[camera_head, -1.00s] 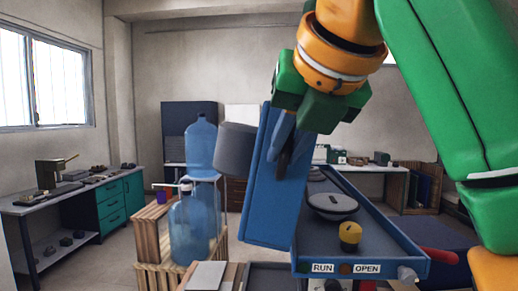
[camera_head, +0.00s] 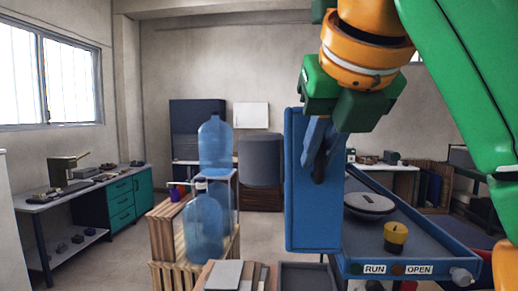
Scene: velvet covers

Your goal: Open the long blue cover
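The long blue cover (camera_head: 298,215) stands upright, raised at the left side of a blue-rimmed box (camera_head: 425,252). A grey rounded block (camera_head: 260,165) sits against the cover's left side. In the open box lie a round grey disc (camera_head: 369,204) and a yellow cup-like piece (camera_head: 396,235). My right gripper (camera_head: 320,165) comes down from above in front of the cover's inner face. Its fingers overlap the cover; whether they are closed, or touching it, is unclear. My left gripper is not in view.
Large blue water bottles (camera_head: 204,228) stand on and beside a wooden crate stack (camera_head: 163,240) left of the cover. The box front bears RUN and OPEN labels and a pale knob (camera_head: 461,276). A workbench (camera_head: 60,200) runs along the left wall, with clear floor before it.

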